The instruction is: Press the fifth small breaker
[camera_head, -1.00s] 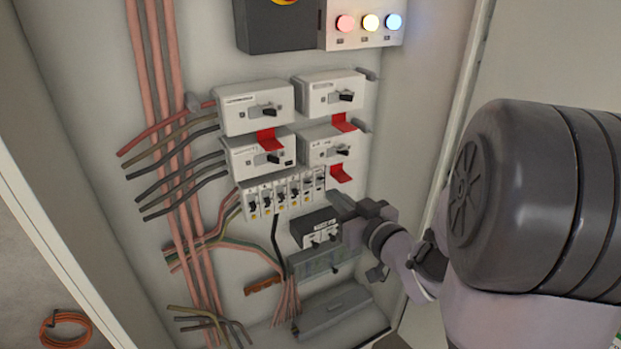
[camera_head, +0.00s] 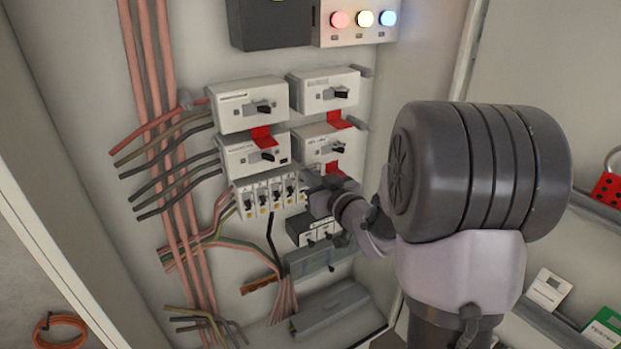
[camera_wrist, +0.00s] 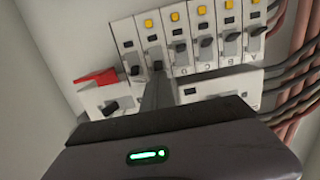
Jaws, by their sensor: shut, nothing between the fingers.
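A row of several small white breakers (camera_head: 270,193) with dark levers and yellow marks sits below the large switches. In the wrist view the row shows upside down, lettered from A at the right. The fifth small breaker (camera_wrist: 150,35) is second from the left there, with its yellow mark toward the top. My gripper (camera_wrist: 157,78) is shut and empty, its tips at the dark lever of this breaker. I cannot tell whether they touch it. In the head view my gripper (camera_head: 308,184) covers the right end of the row.
Large switches with red tabs (camera_head: 263,137) stand just above the row. A dark-fronted double breaker (camera_head: 307,228) and a grey terminal block (camera_head: 312,261) lie below. Cables (camera_head: 165,175) run down the left. Shelves with small items (camera_head: 548,290) are at the right.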

